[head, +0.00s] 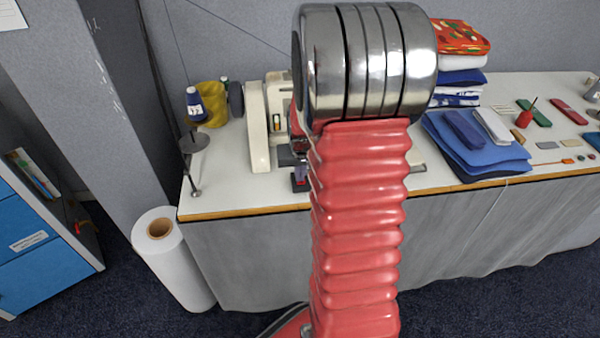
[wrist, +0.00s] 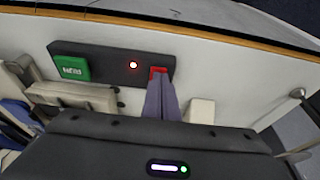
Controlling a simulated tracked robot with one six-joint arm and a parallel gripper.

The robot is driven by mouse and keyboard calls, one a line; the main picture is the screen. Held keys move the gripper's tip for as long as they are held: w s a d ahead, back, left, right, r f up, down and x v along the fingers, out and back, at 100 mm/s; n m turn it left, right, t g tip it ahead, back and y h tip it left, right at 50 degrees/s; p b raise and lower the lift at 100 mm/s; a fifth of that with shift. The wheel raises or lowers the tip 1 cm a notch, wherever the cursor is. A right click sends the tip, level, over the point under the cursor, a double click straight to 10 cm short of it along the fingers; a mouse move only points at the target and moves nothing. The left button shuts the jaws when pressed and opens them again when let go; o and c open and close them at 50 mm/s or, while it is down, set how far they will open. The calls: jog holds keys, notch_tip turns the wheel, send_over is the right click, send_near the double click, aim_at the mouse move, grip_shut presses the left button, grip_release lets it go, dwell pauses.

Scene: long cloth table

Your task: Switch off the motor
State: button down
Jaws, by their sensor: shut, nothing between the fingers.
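A dark switch box (wrist: 110,62) lies on the white table top in the wrist view. It has a green button marked RUN (wrist: 74,68) on its left, a lit red lamp (wrist: 133,65) in the middle and a red button (wrist: 158,71) at its right end. My gripper (wrist: 159,80) is shut and empty, its purple-grey fingertips over the lower part of the red button. I cannot tell whether they touch it or press it. In the head view my own arm hides much of this area. The cream sewing machine (head: 257,125) stands partly behind the arm.
Thread spools (head: 213,104) and a thin metal stand (head: 193,165) are at the table's left end. Folded blue cloths (head: 470,150) and small tools lie to the right. A white roll (head: 172,265) stands on the floor by the table's wooden edge (head: 240,212).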

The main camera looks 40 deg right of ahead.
jog(key=shift+a+r, duration=0.1)
jog(key=shift+r, duration=0.5)
jog(key=v, duration=1.2)
jog(key=shift+r, duration=0.4)
jog(key=shift+w+d+r, duration=0.15)
jog(key=shift+w+d, duration=0.3)
jog(key=shift+w, duration=0.2)
